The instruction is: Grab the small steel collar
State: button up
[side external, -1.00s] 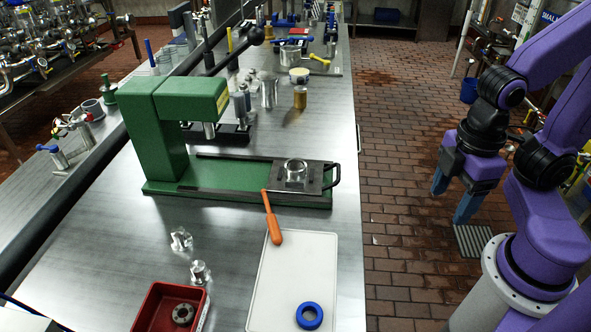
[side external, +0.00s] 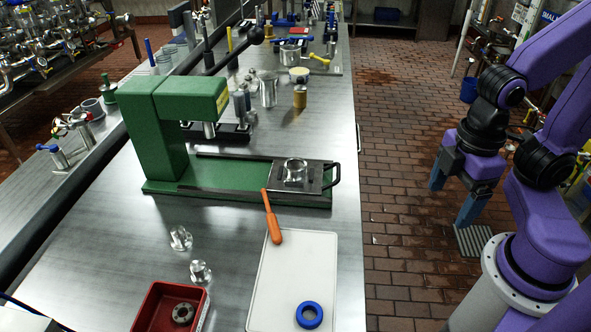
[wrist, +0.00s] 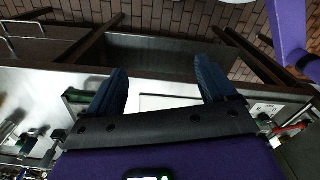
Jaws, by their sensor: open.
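Two small shiny steel pieces stand on the bench in the side view, one nearer the press (side external: 180,238) and one nearer the red tray (side external: 200,272). A steel ring (side external: 295,168) sits on the sliding plate of the green press. A dark grey metal ring (side external: 183,313) lies in the red tray. I cannot tell for sure which of these is the small steel collar. My gripper (side external: 452,198) is open and empty, off the bench's right side above the brick floor, apart from all of them. Its two blue fingers also show spread apart in the wrist view (wrist: 162,76).
The green press (side external: 160,140) with a black lever stands mid-bench. A white board (side external: 290,275) holds a blue ring (side external: 309,315), with an orange-handled tool (side external: 271,218) at its top edge. The red tray (side external: 148,310) is at the front. Cylinders stand behind the press.

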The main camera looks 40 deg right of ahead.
jog(key=w+a+r+m, duration=0.3)
jog(key=w+a+m, duration=0.2)
jog(key=w+m, duration=0.25)
notch_tip(320, 180, up, 4)
jog(key=m, duration=2.1)
send_over(296, 165)
notch_tip(296, 165, down, 17)
jog(key=shift+r, duration=0.1)
jog(key=c, duration=1.2)
jog(key=shift+c, duration=0.7)
jog(key=shift+r, duration=0.15)
